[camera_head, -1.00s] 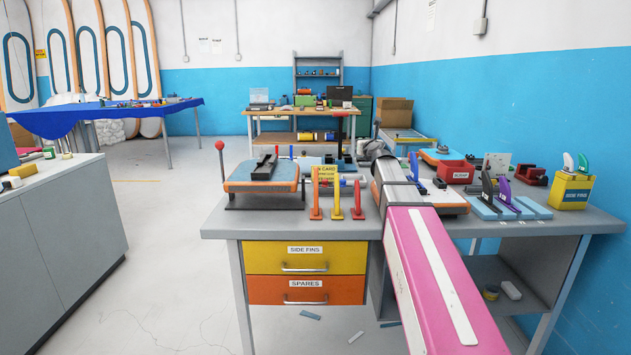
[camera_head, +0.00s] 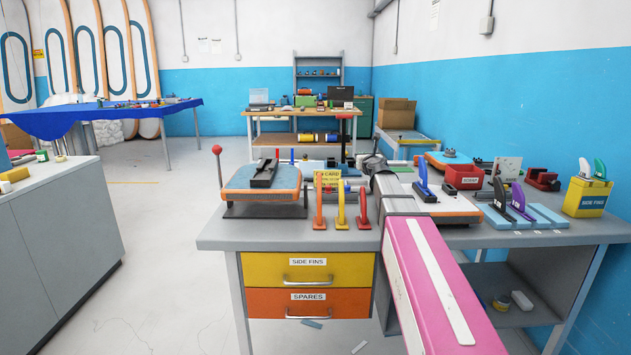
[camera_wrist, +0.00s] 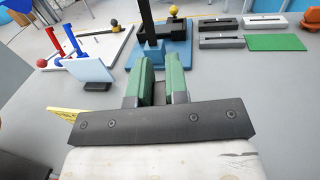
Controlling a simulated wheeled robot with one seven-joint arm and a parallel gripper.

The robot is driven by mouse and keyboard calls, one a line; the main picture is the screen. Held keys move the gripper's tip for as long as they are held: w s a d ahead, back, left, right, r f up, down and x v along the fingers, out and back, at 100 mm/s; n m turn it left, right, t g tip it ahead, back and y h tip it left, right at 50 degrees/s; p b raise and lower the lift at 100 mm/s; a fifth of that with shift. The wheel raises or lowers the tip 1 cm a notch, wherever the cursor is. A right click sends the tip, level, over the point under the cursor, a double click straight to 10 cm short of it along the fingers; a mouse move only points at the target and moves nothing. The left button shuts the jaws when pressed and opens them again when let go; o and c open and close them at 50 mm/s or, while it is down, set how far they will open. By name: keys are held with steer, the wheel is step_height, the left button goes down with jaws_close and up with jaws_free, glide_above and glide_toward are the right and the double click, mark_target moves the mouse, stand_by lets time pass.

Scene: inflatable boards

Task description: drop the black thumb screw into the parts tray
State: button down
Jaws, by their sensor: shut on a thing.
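My gripper (camera_wrist: 159,82) shows in the wrist view with its two green fingers closed around a small dark thing (camera_wrist: 159,94), which fits the black thumb screw. Most of that thing is hidden by the fingers and the wrist plate. The gripper is above the grey bench top, near a blue base (camera_wrist: 182,52) with a black upright. In the head view my pink arm hides the gripper. I cannot make out the parts tray for certain in either view.
A red scrap bin (camera_head: 464,177) and a yellow side-fins box (camera_head: 587,197) stand at the bench's right. A blue-and-orange padded stand (camera_head: 262,181) is at left. The wrist view shows a green mat (camera_wrist: 276,43).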

steer(key=shift+f, duration=0.25)
steer(key=c, duration=1.1)
jaws_free()
steer(key=shift+o, duration=0.2)
steer(key=shift+s, duration=0.1)
steer(key=s+d, duration=0.1)
steer(key=s, duration=0.9)
steer(key=shift+s+d, duration=0.25)
steer(key=shift+d, duration=0.15)
